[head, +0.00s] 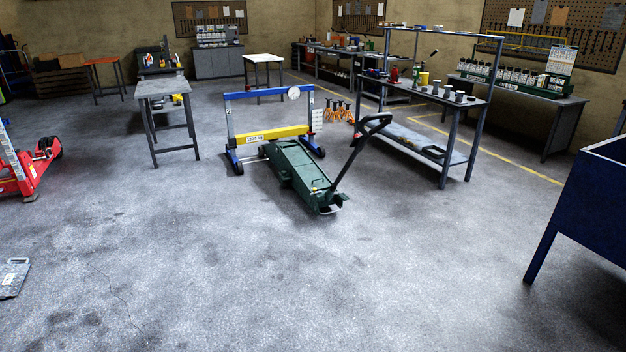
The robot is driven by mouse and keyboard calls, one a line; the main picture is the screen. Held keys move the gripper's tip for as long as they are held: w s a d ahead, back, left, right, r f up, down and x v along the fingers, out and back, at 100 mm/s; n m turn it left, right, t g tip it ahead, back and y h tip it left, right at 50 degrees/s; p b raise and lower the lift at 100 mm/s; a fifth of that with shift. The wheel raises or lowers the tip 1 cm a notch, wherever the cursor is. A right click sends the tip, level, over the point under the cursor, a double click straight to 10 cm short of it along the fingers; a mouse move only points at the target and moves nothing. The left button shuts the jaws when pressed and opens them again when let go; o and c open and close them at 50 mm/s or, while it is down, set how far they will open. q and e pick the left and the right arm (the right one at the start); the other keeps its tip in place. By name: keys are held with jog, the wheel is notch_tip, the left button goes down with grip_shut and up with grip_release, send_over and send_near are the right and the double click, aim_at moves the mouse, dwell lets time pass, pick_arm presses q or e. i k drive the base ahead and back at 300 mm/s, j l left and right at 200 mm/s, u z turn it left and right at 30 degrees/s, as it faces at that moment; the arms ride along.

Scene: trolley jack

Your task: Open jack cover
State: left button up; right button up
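A green trolley jack (297,170) stands on the concrete floor in the middle of the head view. Its long body points away toward a blue and yellow frame. Its black handle (350,158) rises from the near end and leans up to the right, ending in a loop grip. A green cover plate lies along the top of the body and looks closed. A small handle-like bar shows near its near end, too small to make out well. Neither of my grippers is in view.
The blue and yellow load frame (271,131) stands at the jack's far end. A workbench (423,150) is to its right, a grey table (164,89) to its left. A red machine (30,170) is far left, a blue bin (590,195) far right.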

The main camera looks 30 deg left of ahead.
aim_at(314, 177)
jog(key=i+j+u, duration=0.3)
jog(key=i+j, duration=0.2)
jog(key=i+j+u, duration=0.35)
jog(key=i, duration=0.3)
jog(key=i+j+u, duration=0.15)
jog(key=i+u, duration=0.15)
jog(key=i, duration=0.3)
jog(key=i+u, duration=0.3)
jog(key=i, duration=0.35)
jog(key=i+z, duration=0.1)
jog(key=i, duration=0.35)
jog(key=i+j+z, duration=0.1)
jog(key=i, duration=0.35)
jog(key=i+j+z, duration=0.1)
jog(key=i, duration=0.4)
jog(key=i+j+z, duration=0.1)
jog(key=i+j, duration=0.15)
jog(key=i, duration=0.2)
